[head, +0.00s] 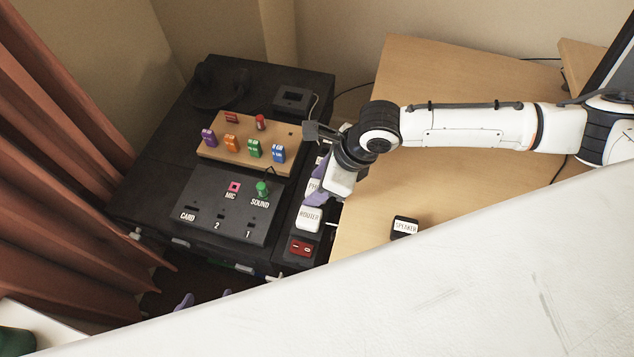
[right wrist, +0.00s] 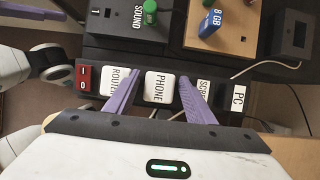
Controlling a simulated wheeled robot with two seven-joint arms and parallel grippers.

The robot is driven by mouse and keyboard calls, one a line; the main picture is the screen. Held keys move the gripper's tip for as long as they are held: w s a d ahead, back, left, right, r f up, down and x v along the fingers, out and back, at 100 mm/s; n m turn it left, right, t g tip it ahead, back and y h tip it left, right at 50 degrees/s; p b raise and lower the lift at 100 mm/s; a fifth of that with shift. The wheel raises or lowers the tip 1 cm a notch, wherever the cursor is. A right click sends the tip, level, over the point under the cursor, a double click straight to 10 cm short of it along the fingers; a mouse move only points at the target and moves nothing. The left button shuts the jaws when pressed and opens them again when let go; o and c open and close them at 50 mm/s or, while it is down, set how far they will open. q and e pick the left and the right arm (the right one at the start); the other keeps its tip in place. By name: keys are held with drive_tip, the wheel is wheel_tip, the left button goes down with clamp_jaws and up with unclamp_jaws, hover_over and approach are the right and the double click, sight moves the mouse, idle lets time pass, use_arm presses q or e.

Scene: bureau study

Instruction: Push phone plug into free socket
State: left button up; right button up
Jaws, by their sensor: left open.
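The white phone plug (head: 313,186) is at the black power strip, between the white router plug (head: 308,218) and the screen plug. In the right wrist view the phone plug (right wrist: 159,87) lies between the two purple fingers of my right gripper (right wrist: 162,74), with narrow gaps at its sides. That gripper looks open around it. The plug's underside is hidden, so I cannot tell how deep it sits. The power strip (head: 292,262) has a red switch at its near end. My left gripper (head: 207,298) is open and empty, low at the bottom left.
A speaker plug (head: 405,227) lies on the wooden desk (head: 395,80). A black panel (head: 205,230) with mic and sound sockets and a wooden block (head: 215,150) with coloured sticks stand left of the strip. A PC plug (right wrist: 238,98) sits past the screen plug (right wrist: 203,94). Thin cables run nearby.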

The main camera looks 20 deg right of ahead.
drive_tip(key=v, duration=1)
drive_tip(key=shift+p, duration=0.45)
drive_tip(key=shift+s+d+r, duration=0.1)
drive_tip(key=shift+s, duration=0.05)
